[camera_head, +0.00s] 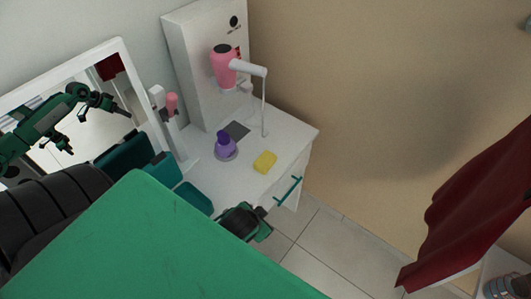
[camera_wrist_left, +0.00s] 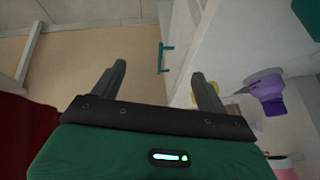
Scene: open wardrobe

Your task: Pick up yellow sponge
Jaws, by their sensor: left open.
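The yellow sponge (camera_head: 264,161) lies flat on the white dresser top (camera_head: 240,184), near its front edge. In the left wrist view the sponge (camera_wrist_left: 215,88) is partly hidden behind the right-hand finger. My left gripper (camera_head: 258,224) is in front of the dresser, near the drawer side and apart from the sponge. In the left wrist view my left gripper (camera_wrist_left: 160,72) has its two fingers spread wide with nothing between them. My right gripper does not show in either view.
A purple bottle (camera_head: 223,142) stands left of the sponge. A pink hair dryer (camera_head: 223,66) hangs on a white stand behind. A teal drawer handle (camera_head: 289,190) projects from the dresser front, also in the wrist view (camera_wrist_left: 162,57). A dark red cloth (camera_head: 470,215) hangs at right.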

